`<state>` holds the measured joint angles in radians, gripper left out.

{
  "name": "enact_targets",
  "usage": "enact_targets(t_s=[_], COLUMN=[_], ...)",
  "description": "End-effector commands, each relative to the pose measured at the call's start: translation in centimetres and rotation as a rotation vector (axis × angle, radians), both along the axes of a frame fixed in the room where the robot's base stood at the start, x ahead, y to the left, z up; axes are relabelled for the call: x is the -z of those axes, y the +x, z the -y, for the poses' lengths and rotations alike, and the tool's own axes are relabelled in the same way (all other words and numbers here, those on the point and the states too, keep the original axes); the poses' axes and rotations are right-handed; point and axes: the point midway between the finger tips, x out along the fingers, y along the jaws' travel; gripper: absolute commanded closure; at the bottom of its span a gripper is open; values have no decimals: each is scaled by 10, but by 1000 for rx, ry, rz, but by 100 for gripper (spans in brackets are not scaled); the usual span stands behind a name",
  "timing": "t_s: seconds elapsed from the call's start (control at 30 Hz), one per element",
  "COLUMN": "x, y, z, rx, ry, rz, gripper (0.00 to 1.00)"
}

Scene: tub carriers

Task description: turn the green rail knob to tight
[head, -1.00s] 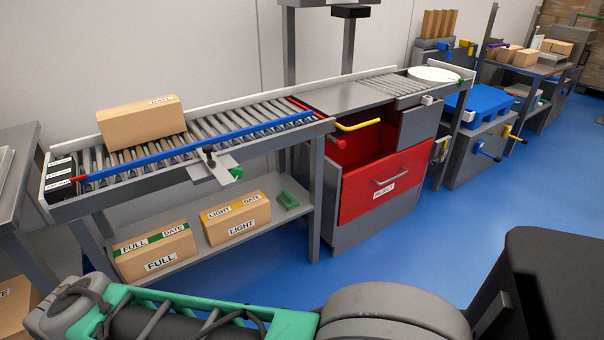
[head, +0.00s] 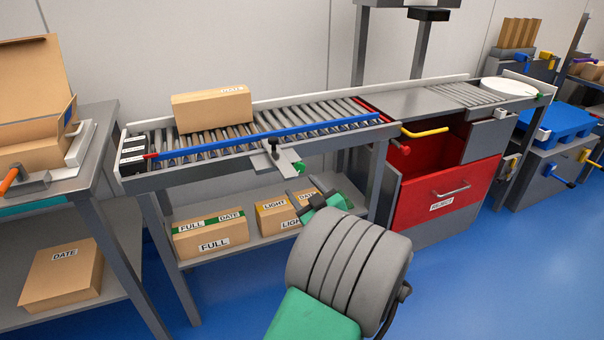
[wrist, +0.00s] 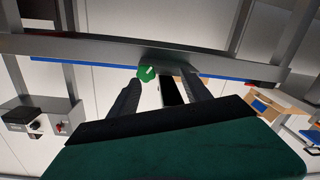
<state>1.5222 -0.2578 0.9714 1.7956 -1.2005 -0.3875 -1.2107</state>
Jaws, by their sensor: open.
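The green rail knob (head: 299,168) sits at the front of the grey bracket of the blue guide rail (head: 220,146), on the roller conveyor's near side. In the wrist view the knob (wrist: 146,73) is close ahead, with a pale mark on its face; I cannot tell whether it is tight. My gripper (wrist: 163,80) is open, its two dark fingers pointing at the bracket. The knob shows between the fingertips, nearer the left one, and seems apart from both. In the head view my wrist covers most of the gripper.
A cardboard box (head: 212,109) stands on the rollers (head: 200,142). Labelled boxes lie on the shelf below, including a FULL box (head: 210,236). A red reject drawer (head: 447,196) is at right. A side table (head: 95,165) with an open carton (head: 38,110) stands at left.

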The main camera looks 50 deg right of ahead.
Motion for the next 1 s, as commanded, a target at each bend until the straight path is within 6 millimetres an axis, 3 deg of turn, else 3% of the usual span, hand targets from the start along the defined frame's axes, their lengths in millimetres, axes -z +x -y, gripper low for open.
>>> enact_targets(t_s=[0.03,0.13,0.5,0.83,1.0], x=[-2,-6,-6,-6,-6], y=[-13,-17,40,47,47], z=[11,19,51,56,55], rx=[36,59,54,58,58], ry=[-16,-35,-35,-33,-33], rz=[20,38,36,36,36], gripper=[44,44,44,44,57])
